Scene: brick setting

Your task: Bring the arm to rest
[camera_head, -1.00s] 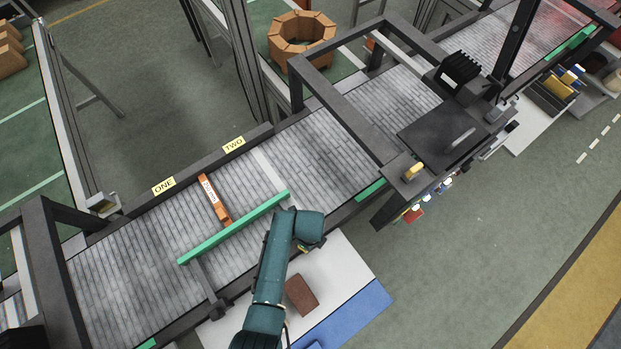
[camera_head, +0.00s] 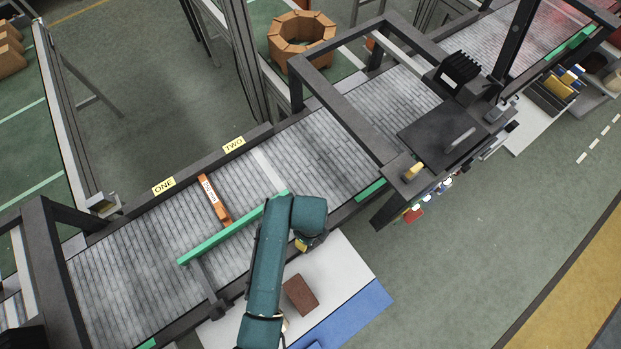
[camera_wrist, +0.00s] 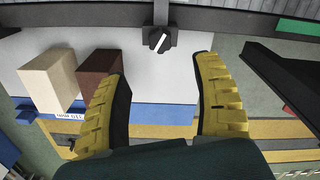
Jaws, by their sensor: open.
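My arm reaches over the front edge of the conveyor in the head view, with its wrist bent down beside the white board. My gripper (camera_wrist: 165,105) shows in the wrist view with its two yellow fingers wide apart and nothing between them. In the head view the fingers are mostly hidden under the wrist. A dark brown brick (camera_head: 300,295) lies on the white board (camera_head: 345,262), apart from the gripper. In the wrist view the brown brick (camera_wrist: 99,75) is left of the left finger, next to a tan brick (camera_wrist: 50,80).
A roller conveyor (camera_head: 130,260) runs diagonally, with a green bar (camera_head: 225,233) and an orange marked piece (camera_head: 213,198) across it. Labels ONE (camera_head: 163,186) and TWO (camera_head: 233,144) mark its far rail. A dark gantry frame (camera_head: 340,115) stands to the right. The floor at right is open.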

